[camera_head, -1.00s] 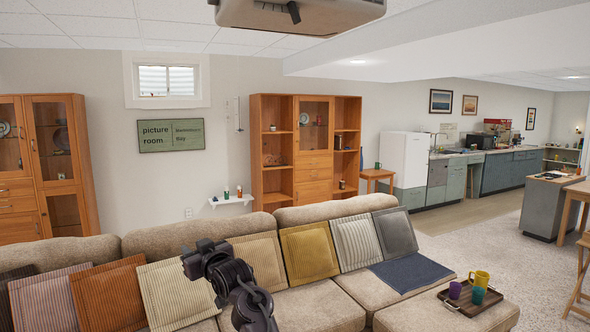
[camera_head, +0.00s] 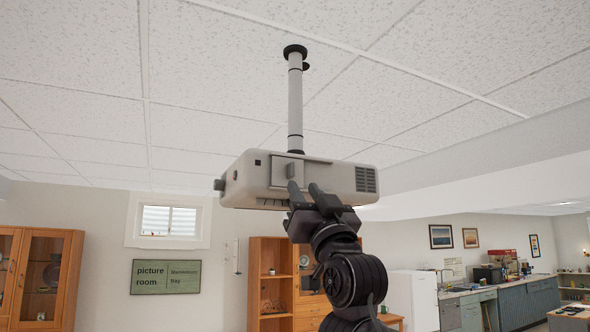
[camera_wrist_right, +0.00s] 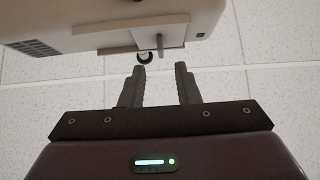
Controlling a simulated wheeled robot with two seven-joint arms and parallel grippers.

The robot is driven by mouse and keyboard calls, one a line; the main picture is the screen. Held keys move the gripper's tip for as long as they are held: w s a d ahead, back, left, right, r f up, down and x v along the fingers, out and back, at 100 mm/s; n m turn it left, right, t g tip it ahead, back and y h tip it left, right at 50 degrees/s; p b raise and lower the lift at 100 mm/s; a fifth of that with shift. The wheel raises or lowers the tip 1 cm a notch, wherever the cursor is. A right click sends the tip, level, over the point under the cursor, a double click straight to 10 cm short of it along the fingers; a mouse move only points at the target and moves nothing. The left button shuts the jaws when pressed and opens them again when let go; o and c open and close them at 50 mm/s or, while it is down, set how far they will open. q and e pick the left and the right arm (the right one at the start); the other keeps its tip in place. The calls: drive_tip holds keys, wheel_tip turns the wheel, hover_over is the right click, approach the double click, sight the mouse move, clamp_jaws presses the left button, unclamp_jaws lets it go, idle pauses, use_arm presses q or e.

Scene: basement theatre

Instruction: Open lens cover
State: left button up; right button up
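A pale projector (camera_head: 325,182) hangs from the ceiling. Its lens cover (camera_head: 283,172), a flat square panel with a small tab, is on the front face, and no lens shows. The cover and its protruding tab (camera_wrist_right: 160,42) also show at the top of the right wrist view. My right gripper (camera_head: 304,187) is raised in front of the cover. It is open and empty, with its two fingers (camera_wrist_right: 160,70) apart and pointing toward the tab. The tab appears just beyond the fingertips; I cannot tell the exact gap. My left gripper is out of view.
A ceiling pole (camera_head: 295,105) holds the projector. A ceiling soffit (camera_head: 480,160) runs along the right. Wooden cabinets (camera_head: 40,280) and a green sign (camera_head: 166,277) are at the far wall. Space left of the projector is clear.

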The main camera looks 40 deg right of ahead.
sight(293, 173)
drive_tip(key=p+x, duration=0.4)
drive_tip(key=x, duration=0.2)
drive_tip(key=shift+r, duration=0.15)
drive_tip(key=shift+w, duration=0.15)
clamp_jaws()
